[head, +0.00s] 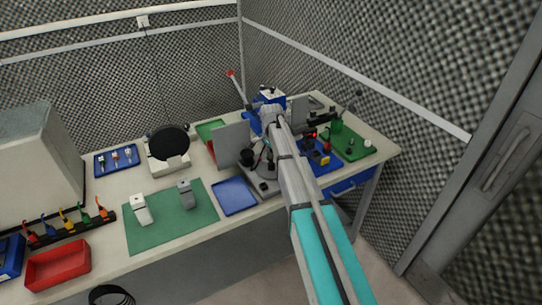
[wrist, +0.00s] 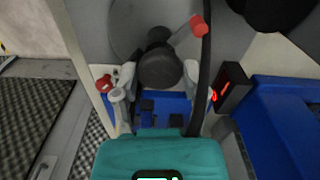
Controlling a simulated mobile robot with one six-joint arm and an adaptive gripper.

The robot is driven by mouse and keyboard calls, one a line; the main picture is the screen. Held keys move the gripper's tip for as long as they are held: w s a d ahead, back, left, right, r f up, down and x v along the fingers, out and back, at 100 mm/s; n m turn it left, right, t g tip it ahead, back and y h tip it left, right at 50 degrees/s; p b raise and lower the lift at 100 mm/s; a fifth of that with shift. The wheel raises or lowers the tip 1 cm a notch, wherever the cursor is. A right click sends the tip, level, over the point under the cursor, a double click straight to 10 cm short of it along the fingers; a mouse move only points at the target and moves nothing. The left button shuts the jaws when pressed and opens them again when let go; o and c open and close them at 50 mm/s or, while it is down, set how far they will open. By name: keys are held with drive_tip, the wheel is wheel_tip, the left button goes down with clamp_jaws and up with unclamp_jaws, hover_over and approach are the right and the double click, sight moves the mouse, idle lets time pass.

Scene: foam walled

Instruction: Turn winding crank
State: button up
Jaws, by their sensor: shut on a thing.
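In the wrist view, a black round knob (wrist: 160,68) stands out from a grey round plate (wrist: 128,28), with a narrower black part behind it. My gripper (wrist: 158,75) has its two grey fingers on either side of this knob and is shut on it. A short pale rod with a red tip (wrist: 200,26) slants up to the right beside the knob. I cannot tell for sure which part is the crank's arm. In the head view, my arm reaches over the bench, and the gripper and knob are hidden or too small to make out.
The bench holds grey upright panels (head: 232,143), a blue tray (head: 235,196), a green mat (head: 165,222), a red bin (head: 58,266) and a green board (head: 352,146). A small box with a red display (wrist: 230,86) stands close right of my gripper. A dark cable passes near the knob.

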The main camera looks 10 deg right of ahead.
drive_tip(key=shift+m, duration=7.8)
drive_tip(key=shift+m, duration=0.4)
drive_tip(key=o, duration=1.1)
drive_tip(key=shift+o, duration=0.2)
drive_tip(key=shift+r, duration=0.15)
